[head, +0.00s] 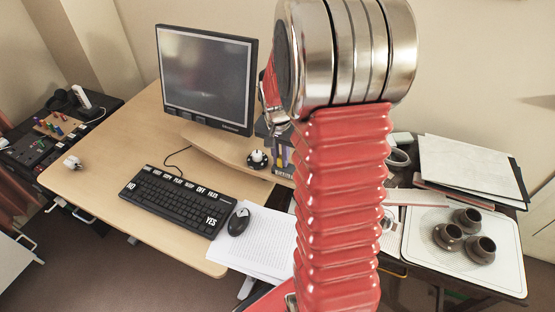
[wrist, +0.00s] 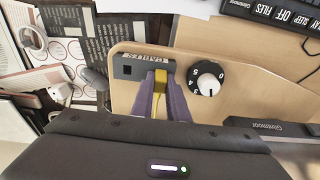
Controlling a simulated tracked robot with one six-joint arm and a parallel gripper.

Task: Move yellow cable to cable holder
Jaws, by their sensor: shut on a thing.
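My gripper (wrist: 161,82) shows in the wrist view as two purple fingers, shut on the yellow cable (wrist: 159,90). The cable's yellow end lies between the fingertips, at the near edge of a dark grey block labelled CABLES, the cable holder (wrist: 130,69). The holder sits on a wooden board and has a small dark square opening at its left. I cannot tell whether the cable end touches the holder or is in it. In the head view my red arm hides the gripper, the cable and the holder.
A numbered dial (wrist: 208,78) stands close right of the fingers; it also shows in the head view (head: 258,159). The monitor (head: 207,77), keyboard (head: 180,200) and mouse (head: 239,222) are on the desk. Brown cups (head: 448,235) stand on a white tray (head: 415,238) at right.

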